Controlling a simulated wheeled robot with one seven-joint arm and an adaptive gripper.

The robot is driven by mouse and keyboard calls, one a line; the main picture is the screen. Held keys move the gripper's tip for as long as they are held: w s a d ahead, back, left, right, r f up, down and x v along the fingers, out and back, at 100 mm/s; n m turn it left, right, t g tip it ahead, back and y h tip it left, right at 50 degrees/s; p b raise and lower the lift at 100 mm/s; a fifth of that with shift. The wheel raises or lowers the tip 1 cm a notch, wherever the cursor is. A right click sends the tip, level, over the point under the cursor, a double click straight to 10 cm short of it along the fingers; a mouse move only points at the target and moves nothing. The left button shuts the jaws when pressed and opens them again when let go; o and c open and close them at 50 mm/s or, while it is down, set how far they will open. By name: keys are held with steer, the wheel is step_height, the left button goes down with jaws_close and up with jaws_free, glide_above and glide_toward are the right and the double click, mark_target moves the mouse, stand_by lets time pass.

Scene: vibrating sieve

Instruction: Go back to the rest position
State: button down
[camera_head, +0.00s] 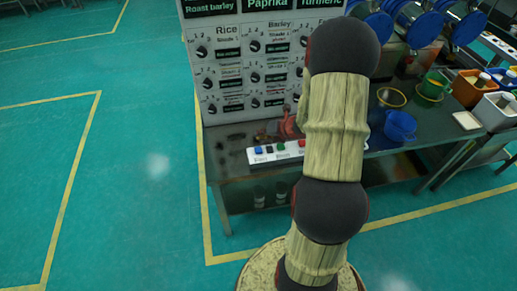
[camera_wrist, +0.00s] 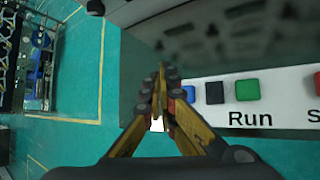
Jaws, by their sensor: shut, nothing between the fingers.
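In the wrist view my gripper (camera_wrist: 160,112) shows at the lower middle, its two yellow and black fingers meeting near the tips, shut and empty. It is to the left of the white button strip (camera_wrist: 280,105), apart from the blue button (camera_wrist: 188,94), as far as the view shows. A black button (camera_wrist: 215,92) and a green button (camera_wrist: 247,89) sit beside it, with "Run" printed by them. In the head view the button strip (camera_head: 268,154) lies on the table's front edge, and my arm hides its right part. My gripper is not clearly visible there.
A grey panel with several knobs (camera_head: 230,80) stands at the back of the metal table (camera_head: 230,190). To the right are a blue container (camera_head: 400,126), an orange bin (camera_head: 466,90) and blue-rimmed drums (camera_head: 425,28). Green floor (camera_head: 130,190) at left is clear.

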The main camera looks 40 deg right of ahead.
stand_by(0.6)
steer(key=shift+a+n, duration=0.25)
steer(key=shift+n, duration=0.75)
steer(key=s+a+r+n+g+y, duration=0.25)
steer(key=s+a+r+n, duration=0.2)
steer(key=a+n, duration=0.6)
steer(key=s+a+r+n+g+y, duration=0.25)
steer(key=s+a+n, duration=0.45)
steer(key=n, duration=0.6)
steer(key=s+a+r+n+h, duration=0.2)
steer(key=s+a+r+n, duration=0.1)
steer(key=r+n, duration=0.3)
steer(key=s+a+r+n+t+h, duration=0.1)
steer(key=s+a+r+n, duration=0.2)
steer(key=a+r+n, duration=0.3)
steer(key=s+a+r+n+h, duration=0.2)
steer(key=a+r+n, duration=0.3)
steer(key=r, duration=0.3)
steer(key=shift+s+r+n+h, duration=0.25)
steer(key=shift+s+n+h, duration=0.05)
steer(key=shift+s+n, duration=0.55)
